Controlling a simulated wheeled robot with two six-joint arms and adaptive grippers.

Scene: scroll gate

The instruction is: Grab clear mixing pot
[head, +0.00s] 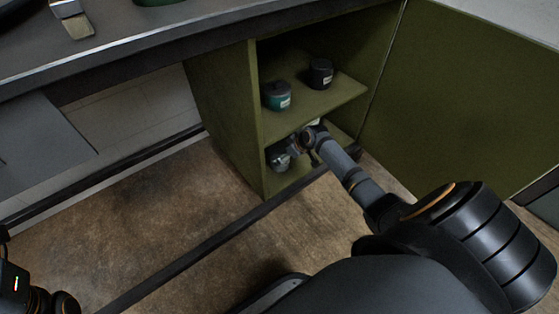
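My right arm reaches into the open green cabinet, and its gripper (289,150) is at the lower compartment. A small greyish, glassy-looking pot (277,160) shows at the front left of that compartment, right at the gripper's fingers. It may be the clear mixing pot. The fingers and pot overlap and are small and dark, so I cannot tell whether the gripper is closed on it. Part of my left arm shows at the bottom left corner; its gripper is outside the view.
The cabinet's middle shelf (335,94) holds a teal-filled jar (277,97) and a dark jar (320,73), both above my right gripper. The cabinet's left side wall (228,110) stands close to the gripper. A countertop (150,45) runs above. The brown floor (180,210) is open at the left.

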